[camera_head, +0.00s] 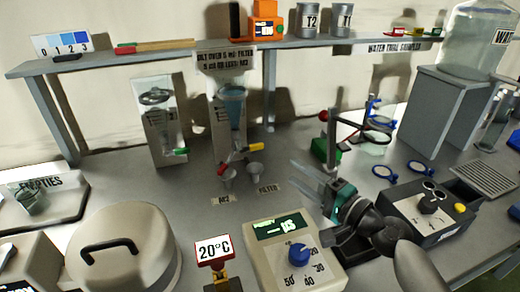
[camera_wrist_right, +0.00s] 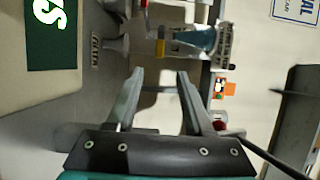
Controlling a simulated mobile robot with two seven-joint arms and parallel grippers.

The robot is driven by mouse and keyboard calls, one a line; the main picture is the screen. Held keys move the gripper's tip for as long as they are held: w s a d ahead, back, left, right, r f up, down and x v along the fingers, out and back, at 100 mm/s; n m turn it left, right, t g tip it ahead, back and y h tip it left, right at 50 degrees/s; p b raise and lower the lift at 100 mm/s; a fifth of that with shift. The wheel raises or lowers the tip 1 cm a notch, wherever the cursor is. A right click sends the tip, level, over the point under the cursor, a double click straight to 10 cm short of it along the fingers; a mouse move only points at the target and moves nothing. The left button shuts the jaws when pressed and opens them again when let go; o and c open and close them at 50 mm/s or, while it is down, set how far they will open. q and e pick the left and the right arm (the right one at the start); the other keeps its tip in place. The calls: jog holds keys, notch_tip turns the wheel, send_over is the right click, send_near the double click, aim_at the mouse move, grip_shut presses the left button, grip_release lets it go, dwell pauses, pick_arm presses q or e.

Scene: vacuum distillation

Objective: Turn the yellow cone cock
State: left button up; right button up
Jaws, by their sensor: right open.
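The yellow cone cock (camera_head: 253,147) sticks out to the right below the glass funnel (camera_head: 231,105) on its stand, above small cups on the bench. A red handle (camera_head: 224,167) points down-left from the same fitting. In the right wrist view the yellow cock (camera_wrist_right: 160,47) lies ahead, between and beyond the fingertips. My right gripper (camera_head: 296,176) is open and empty, to the right of the cock and apart from it. Its spread fingers also show in the right wrist view (camera_wrist_right: 160,74). My left gripper is not in view.
A control box with a blue knob (camera_head: 298,251) and a 20°C sign (camera_head: 214,250) stand in front. A metal stand with a ring (camera_head: 333,145) is close behind my right gripper. A shelf (camera_head: 130,55) runs along the back. Bench between gripper and cock is mostly clear.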

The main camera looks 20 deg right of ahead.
aim_at(258, 148)
jog(key=x, duration=1.3)
grip_shut()
dwell(0.4)
